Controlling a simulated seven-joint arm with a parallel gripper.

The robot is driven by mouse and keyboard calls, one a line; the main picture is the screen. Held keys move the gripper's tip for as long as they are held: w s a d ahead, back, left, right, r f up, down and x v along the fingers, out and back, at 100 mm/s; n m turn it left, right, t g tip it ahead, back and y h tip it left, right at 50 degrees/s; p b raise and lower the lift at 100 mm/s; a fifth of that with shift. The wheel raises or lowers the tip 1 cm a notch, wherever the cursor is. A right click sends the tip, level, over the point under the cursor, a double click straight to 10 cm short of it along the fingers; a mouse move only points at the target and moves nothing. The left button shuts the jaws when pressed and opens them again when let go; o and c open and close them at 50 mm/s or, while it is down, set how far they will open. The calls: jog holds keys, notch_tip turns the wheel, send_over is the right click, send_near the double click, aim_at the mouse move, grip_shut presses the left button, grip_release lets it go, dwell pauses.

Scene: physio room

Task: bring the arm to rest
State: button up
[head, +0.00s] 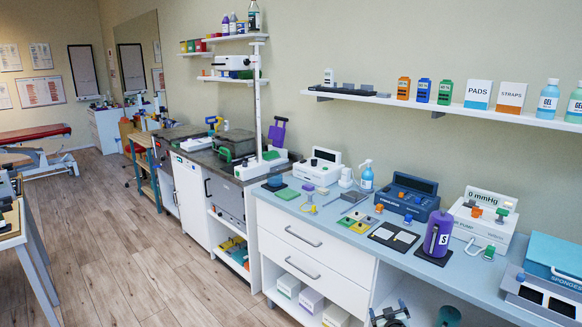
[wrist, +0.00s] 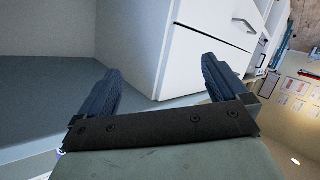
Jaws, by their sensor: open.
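My gripper (wrist: 160,66) shows in the wrist view with its two dark blue fingers spread wide apart. Nothing is between the fingers, so it is open and empty. White drawer fronts (wrist: 205,45) stand beyond the fingertips, seen at a rolled angle. A plain grey-blue surface (wrist: 50,75) fills the left of that view. In the head view a small dark shape (head: 389,315) shows at the bottom edge, in front of or inside the open shelf; I cannot tell whether it is my gripper.
The blue worktop (head: 337,211) holds several devices, among them a purple bottle (head: 437,236) and a blue box-shaped unit (head: 407,197). White drawers (head: 305,252) stand below it. A wall shelf (head: 400,101) runs above. The wooden floor (head: 115,245) at left is clear.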

jog(key=s+a+f+m+g+h, duration=0.1)
jog(key=s+a+f+m+g, duration=0.15)
jog(key=s+f+g, duration=0.65)
jog(key=s+a+f+m+g+h, duration=0.1)
jog(key=s+a+f+g, duration=0.15)
jog(key=s+f, duration=1.3)
jog(key=s+a+f+g+y, duration=0.1)
jog(key=s+a+g, duration=0.2)
jog(key=s, duration=0.6)
jog(key=s+a+f+g+y, duration=0.1)
jog(key=s+a+f+g, duration=0.1)
jog(key=s, duration=0.7)
jog(key=s+a+f+g+y, duration=0.1)
jog(key=s+a+g, duration=0.3)
jog(key=s, duration=0.5)
jog(key=shift+a+f+y, duration=0.25)
jog(key=shift+a+y, duration=0.15)
jog(key=shift+a, duration=0.6)
